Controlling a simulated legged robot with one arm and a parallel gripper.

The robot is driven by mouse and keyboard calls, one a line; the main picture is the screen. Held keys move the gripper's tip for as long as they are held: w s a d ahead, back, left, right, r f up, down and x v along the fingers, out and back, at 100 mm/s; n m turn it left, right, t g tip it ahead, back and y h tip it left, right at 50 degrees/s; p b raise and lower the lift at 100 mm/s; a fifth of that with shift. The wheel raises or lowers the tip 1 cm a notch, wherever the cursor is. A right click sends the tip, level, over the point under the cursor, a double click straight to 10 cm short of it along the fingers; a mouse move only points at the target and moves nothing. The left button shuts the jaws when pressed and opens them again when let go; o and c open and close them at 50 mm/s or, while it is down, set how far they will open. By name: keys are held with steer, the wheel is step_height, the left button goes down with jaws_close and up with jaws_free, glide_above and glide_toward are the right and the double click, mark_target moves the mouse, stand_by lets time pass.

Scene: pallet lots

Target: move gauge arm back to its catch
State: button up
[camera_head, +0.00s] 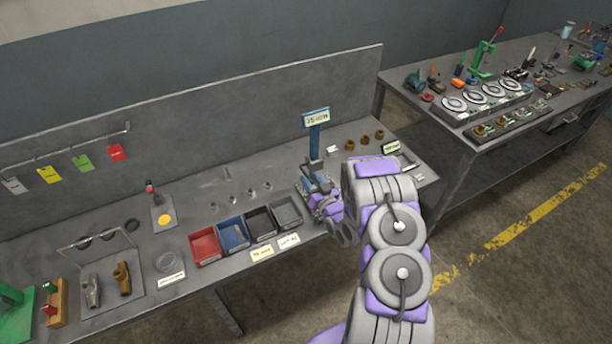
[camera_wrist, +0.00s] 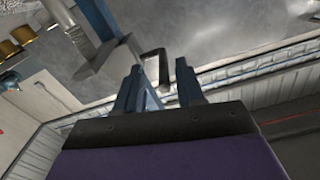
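The gauge stand is a blue upright post (camera_head: 315,135) with a small label plate on top, on the grey bench in the head view. In the wrist view, its grey metal part (camera_wrist: 104,56) and blue post (camera_wrist: 95,18) show at the upper left. A dark bent loop (camera_wrist: 163,53), perhaps the gauge arm's handle, shows between and beyond my fingertips. My gripper (camera_wrist: 160,72) has its two blue fingers apart, with a gap between them. In the head view my arm covers the foot of the stand, so the gauge arm and its catch cannot be made out.
Red (camera_head: 205,245), blue (camera_head: 233,233), black and grey bins stand left of the stand along the bench front. Several brass pieces (camera_head: 365,140) stand behind to the right. A second bench (camera_head: 465,150) with flanged discs is at the right; open floor lies before it.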

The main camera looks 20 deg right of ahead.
mark_target(301, 169)
steer(key=w, duration=0.1)
steer(key=w+a, duration=0.1)
steer(key=w, duration=0.1)
steer(key=shift+w+r, duration=0.1)
steer(key=shift+r, duration=0.05)
steer(key=shift+o, duration=0.4)
steer(key=shift+d, duration=0.3)
steer(key=c, duration=0.4)
steer(key=shift+w, duration=0.1)
steer(key=c, duration=0.3)
steer(key=shift+a, duration=0.35)
jaws_close()
steer(key=shift+d+f, duration=0.15)
steer(key=shift+f, duration=0.05)
